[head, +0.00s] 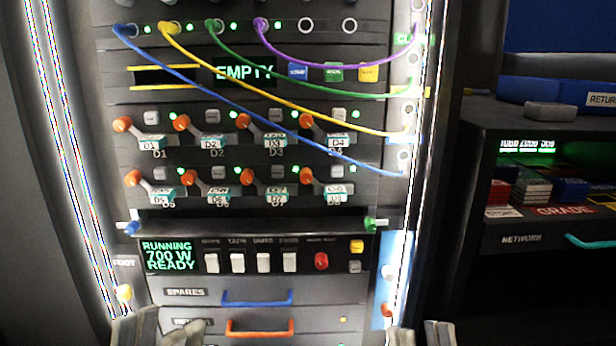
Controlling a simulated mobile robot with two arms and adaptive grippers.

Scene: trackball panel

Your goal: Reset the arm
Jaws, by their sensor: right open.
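My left gripper (162,328) shows at the bottom edge, low in front of the left side of the rack (120,80). Its two fingertips stand apart, with nothing seen between them. My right gripper (420,336) is at the bottom edge, in front of the rack's right post. It is open and looks empty. Only the fingertips of both show; the arms are out of frame. Neither is seen touching anything, though the lower parts are cut off.
Blue, yellow, green and purple cables (330,65) hang across the rack front. Orange-knobbed levers (181,122) stick out in two rows. Drawers with a blue handle (257,298) and an orange handle (260,328) lie between the grippers. A dark shelf unit (540,130) stands at right.

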